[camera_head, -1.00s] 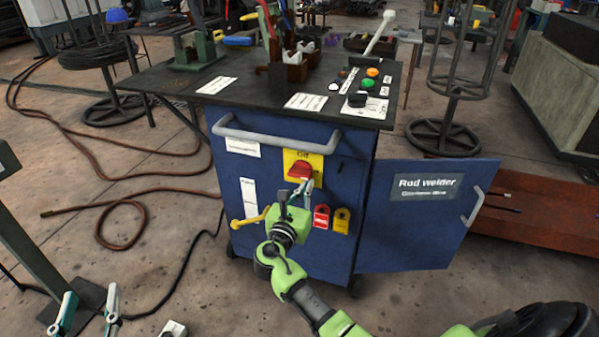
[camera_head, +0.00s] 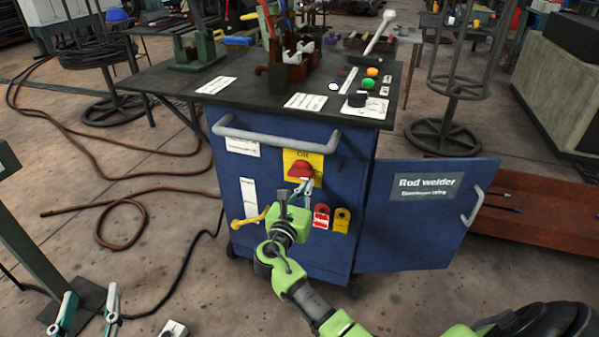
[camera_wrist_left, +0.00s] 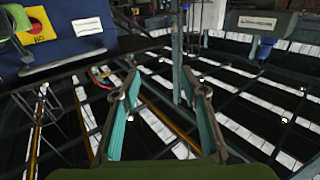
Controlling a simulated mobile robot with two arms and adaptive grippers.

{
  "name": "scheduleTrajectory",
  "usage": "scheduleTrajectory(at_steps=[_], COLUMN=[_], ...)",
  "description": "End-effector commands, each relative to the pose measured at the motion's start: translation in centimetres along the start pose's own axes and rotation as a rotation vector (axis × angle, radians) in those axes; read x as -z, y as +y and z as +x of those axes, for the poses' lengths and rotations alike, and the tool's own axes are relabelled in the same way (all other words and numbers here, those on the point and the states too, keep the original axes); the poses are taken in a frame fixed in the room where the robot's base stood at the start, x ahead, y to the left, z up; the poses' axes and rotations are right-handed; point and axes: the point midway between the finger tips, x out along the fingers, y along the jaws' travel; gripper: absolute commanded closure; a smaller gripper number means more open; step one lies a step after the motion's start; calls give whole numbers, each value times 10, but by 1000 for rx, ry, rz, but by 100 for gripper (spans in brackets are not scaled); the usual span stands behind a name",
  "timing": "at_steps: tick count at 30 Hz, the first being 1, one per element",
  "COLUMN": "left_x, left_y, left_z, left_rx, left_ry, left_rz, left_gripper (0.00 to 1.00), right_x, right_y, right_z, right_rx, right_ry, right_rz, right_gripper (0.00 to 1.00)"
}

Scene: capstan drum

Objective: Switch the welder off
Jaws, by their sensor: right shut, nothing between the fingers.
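The blue rod welder cabinet (camera_head: 265,240) stands in the middle of the head view. Its red rotary switch (camera_head: 301,170) sits on a yellow plate (camera_head: 291,156) on the front, with a label above the knob. My right gripper (camera_head: 305,188) is shut and empty just below the knob; whether it touches the knob I cannot tell. The yellow plate also shows at the upper left of the left wrist view (camera_wrist_left: 40,17). My left gripper (camera_head: 88,300) is low at the left, away from the cabinet. Its fingers are spread and empty in the left wrist view (camera_wrist_left: 161,78).
A grey handle bar (camera_head: 270,138) runs above the switch. A yellow lever (camera_head: 250,219) and red and yellow tags (camera_head: 331,217) are below it. The cabinet door (camera_head: 420,220) stands open to the right. A hose (camera_head: 110,180) lies on the floor at left.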

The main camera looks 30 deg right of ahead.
Motion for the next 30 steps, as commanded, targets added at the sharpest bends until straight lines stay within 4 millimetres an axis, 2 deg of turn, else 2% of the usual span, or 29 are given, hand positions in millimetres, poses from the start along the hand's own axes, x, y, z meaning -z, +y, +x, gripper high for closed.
scheduleTrajectory(at_steps=[13, 16, 30], left_x=[-1, -15, -54], left_y=[0, -3, -8], left_z=[0, -2, -14], left_rx=[1, 5, 16], left_ry=[-10, -69, -258], left_rz=[0, 3, 4], left_gripper=[60, 60, 60], right_x=[-1, -2, -5], right_y=[0, -1, -3], right_z=[0, 0, 0], right_rx=[0, 0, 0], right_ry=[0, 0, 0], right_rz=[0, 0, -1], right_gripper=[100, 100, 100])
